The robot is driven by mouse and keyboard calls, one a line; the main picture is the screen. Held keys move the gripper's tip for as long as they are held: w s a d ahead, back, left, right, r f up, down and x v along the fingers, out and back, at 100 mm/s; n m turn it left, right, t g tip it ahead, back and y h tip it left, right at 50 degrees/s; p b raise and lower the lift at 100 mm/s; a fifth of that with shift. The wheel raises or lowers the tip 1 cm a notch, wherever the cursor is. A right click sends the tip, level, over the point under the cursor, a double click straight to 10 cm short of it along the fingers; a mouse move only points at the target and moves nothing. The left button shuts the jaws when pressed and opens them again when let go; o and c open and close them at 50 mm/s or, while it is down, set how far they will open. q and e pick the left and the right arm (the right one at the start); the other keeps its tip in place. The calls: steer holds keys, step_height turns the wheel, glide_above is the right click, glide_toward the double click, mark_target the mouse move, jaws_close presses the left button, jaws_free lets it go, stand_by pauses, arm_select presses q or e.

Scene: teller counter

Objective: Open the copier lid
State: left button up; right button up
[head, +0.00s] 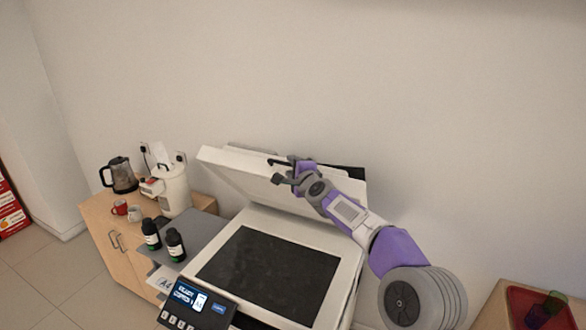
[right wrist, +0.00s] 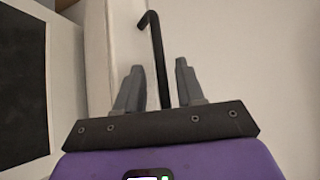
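The copier lid (head: 235,168) is white and stands raised and tilted back above the copier body. The dark copier glass (head: 268,272) lies uncovered in the white frame in front of it. My right gripper (head: 273,171) is at the raised lid, near its upper edge. In the right wrist view, my right gripper (right wrist: 158,82) has its two grey fingers apart. A thin black bent bar (right wrist: 157,50) stands between them, with a gap visible on each side. The pale lid edge (right wrist: 98,50) shows to the left of the fingers. My left gripper is not in view.
The copier control panel (head: 198,305) is at the front left. Two black bottles (head: 175,245) stand on a grey shelf left of the glass. A wooden cabinet (head: 105,235) holds a kettle (head: 121,176) and mugs. A red tray (head: 522,308) is at the lower right.

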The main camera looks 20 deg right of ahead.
steer(key=s+r+b, duration=0.1)
steer(key=s+b, duration=0.1)
steer(key=s, duration=0.5)
steer(key=shift+s+d+b, duration=0.15)
steer(key=shift+s+b, duration=0.1)
steer(key=shift+b, duration=0.15)
